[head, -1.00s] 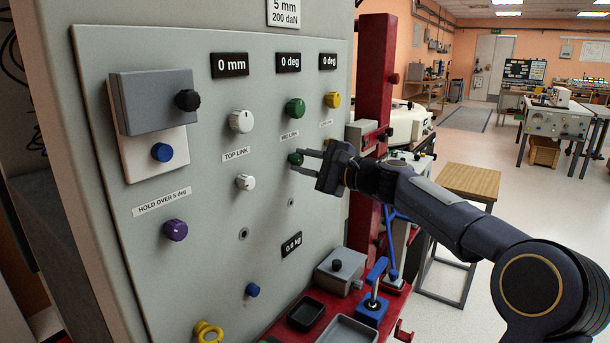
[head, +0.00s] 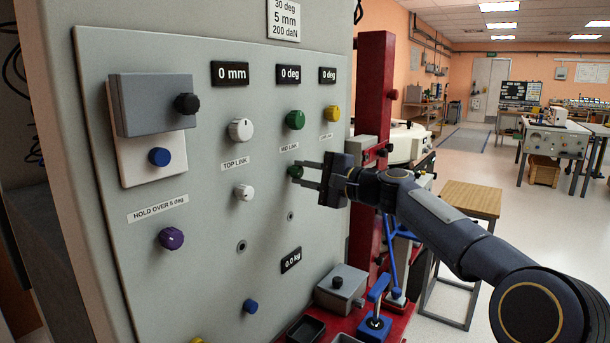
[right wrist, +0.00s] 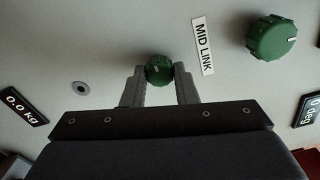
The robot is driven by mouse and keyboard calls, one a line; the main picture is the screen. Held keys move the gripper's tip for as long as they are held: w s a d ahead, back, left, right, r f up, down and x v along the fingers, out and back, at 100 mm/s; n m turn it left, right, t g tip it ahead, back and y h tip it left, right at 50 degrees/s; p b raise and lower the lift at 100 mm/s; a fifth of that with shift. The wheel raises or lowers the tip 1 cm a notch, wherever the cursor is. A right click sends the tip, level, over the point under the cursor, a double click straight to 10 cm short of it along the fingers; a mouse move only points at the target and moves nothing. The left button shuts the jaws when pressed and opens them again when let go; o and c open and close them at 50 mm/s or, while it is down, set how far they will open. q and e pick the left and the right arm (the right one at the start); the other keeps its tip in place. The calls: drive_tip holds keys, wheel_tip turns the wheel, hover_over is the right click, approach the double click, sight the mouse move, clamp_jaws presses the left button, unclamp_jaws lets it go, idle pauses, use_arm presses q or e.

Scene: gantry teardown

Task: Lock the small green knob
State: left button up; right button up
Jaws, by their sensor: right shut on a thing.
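The small green knob (head: 295,172) sits on the grey panel (head: 215,290) below the MID LINK label (head: 289,148). My right gripper (head: 299,178) reaches it from the right, its fingers straight out toward the panel. In the right wrist view the small green knob (right wrist: 159,69) is between the two fingertips, and the gripper (right wrist: 160,78) is shut on it. A light mark shows on the knob's face. The larger green knob (head: 295,120) is above the label, and it also shows in the right wrist view (right wrist: 270,38). My left gripper is out of view.
White knobs (head: 241,130) stand left of the green ones, and a yellow knob (head: 332,113) stands at upper right. A red post (head: 374,90) rises beside the panel's right edge. A grey box (head: 340,287) and blue clamp (head: 376,303) stand below my right arm.

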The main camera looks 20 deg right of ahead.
drive_tip(key=shift+f, duration=0.1)
drive_tip(key=o, duration=1)
drive_tip(key=b+v, duration=0.1)
drive_tip(key=v, duration=0.7)
drive_tip(key=shift+w, duration=0.1)
